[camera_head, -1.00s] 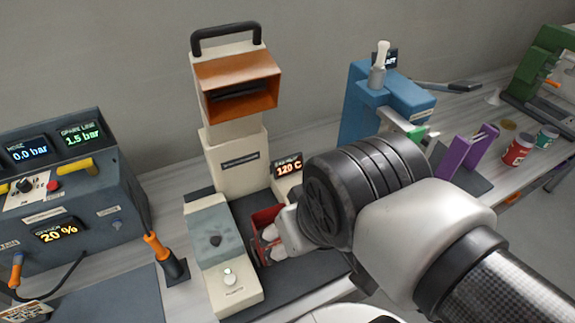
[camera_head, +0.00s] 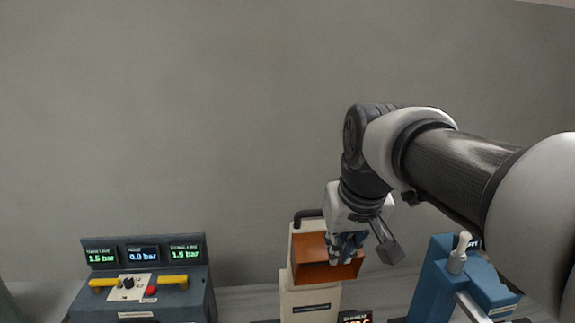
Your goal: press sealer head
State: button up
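The sealer (camera_head: 310,303) is a cream column with an orange, open-fronted head (camera_head: 315,272) and a black handle (camera_head: 305,217) on top. It stands low in the middle of the head view, its lower part cut off by the frame. My gripper (camera_head: 349,251) points down at the head's right side and covers part of the orange housing and the right end of the handle. I cannot tell whether it touches the head. Its fingers overlap the head and are too small to read as open or shut. A dark block on a thin bracket hangs at its right.
A grey control box (camera_head: 145,297) with several lit displays and yellow handles stands at the left. A blue machine (camera_head: 433,283) with a white lever (camera_head: 458,252) stands to the right. A small display (camera_head: 355,317) sits beside the sealer. The wall above is clear.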

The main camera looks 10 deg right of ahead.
jog(key=w+r+p, duration=0.3)
jog(key=w, duration=0.2)
jog(key=w+d+r+p, duration=0.1)
jog(key=w+r+p, duration=0.2)
jog(key=w, duration=0.3)
jog(key=w+r+p, duration=0.3)
jog(key=w+r, duration=0.1)
jog(key=w, duration=0.1)
jog(key=shift+w+d+r, duration=0.15)
jog(key=shift+r, duration=0.05)
grip_shut()
jog(key=shift+w, duration=0.15)
jog(key=shift+f, duration=0.1)
jog(key=f, duration=0.9)
jog(key=shift+w+f, duration=0.1)
jog(key=shift+w, duration=0.1)
jog(key=shift+s, duration=0.3)
jog(key=shift+s, duration=0.1)
